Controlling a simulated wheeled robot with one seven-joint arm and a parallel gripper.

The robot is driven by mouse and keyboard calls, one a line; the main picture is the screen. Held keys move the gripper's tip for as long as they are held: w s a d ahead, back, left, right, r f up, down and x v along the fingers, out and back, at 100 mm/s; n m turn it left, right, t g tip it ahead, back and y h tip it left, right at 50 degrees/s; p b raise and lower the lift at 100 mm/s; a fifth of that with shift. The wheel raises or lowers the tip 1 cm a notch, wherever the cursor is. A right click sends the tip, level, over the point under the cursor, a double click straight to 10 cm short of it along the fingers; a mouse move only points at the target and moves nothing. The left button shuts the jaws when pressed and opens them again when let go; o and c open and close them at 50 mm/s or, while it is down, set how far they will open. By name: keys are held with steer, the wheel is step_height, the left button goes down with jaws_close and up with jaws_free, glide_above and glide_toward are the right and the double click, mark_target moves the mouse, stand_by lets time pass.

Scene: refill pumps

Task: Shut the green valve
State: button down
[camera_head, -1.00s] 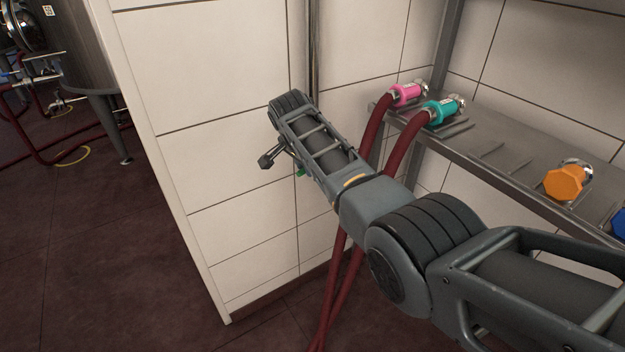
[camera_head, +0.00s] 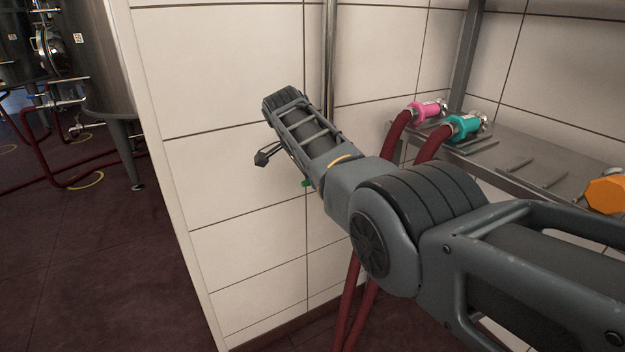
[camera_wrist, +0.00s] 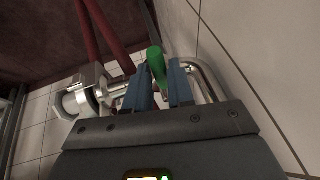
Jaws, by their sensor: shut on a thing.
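The green valve handle (camera_wrist: 155,62) shows in the wrist view between the two blue fingers of my gripper (camera_wrist: 161,82), which is shut on it. The handle points up and away from the gripper's palm. A metal pipe fitting (camera_wrist: 84,98) lies left of the fingers, and a bent metal pipe (camera_wrist: 208,78) lies right of them, close to the tiled wall. In the head view only a small bit of the green handle (camera_head: 306,183) shows below my forearm. My gripper and most of the valve are hidden there behind the arm.
A tiled wall (camera_head: 230,170) stands close behind my arm. A metal shelf (camera_head: 520,165) at the right bears pink (camera_head: 427,109), teal (camera_head: 464,126) and orange (camera_head: 606,195) fittings. Red hoses (camera_head: 352,300) hang behind my arm. Open floor (camera_head: 90,260) and tanks (camera_head: 95,65) are at the left.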

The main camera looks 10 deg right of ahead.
steer(key=shift+r, duration=0.1)
steer(key=c, duration=1.2)
jaws_free()
steer(key=shift+c, duration=0.2)
steer(key=p+v, duration=0.1)
steer(key=v, duration=0.6)
steer(key=shift+r+p, duration=0.35)
steer(key=shift+p, duration=0.05)
steer(key=shift+s+a, duration=0.1)
steer(key=shift+a, duration=0.05)
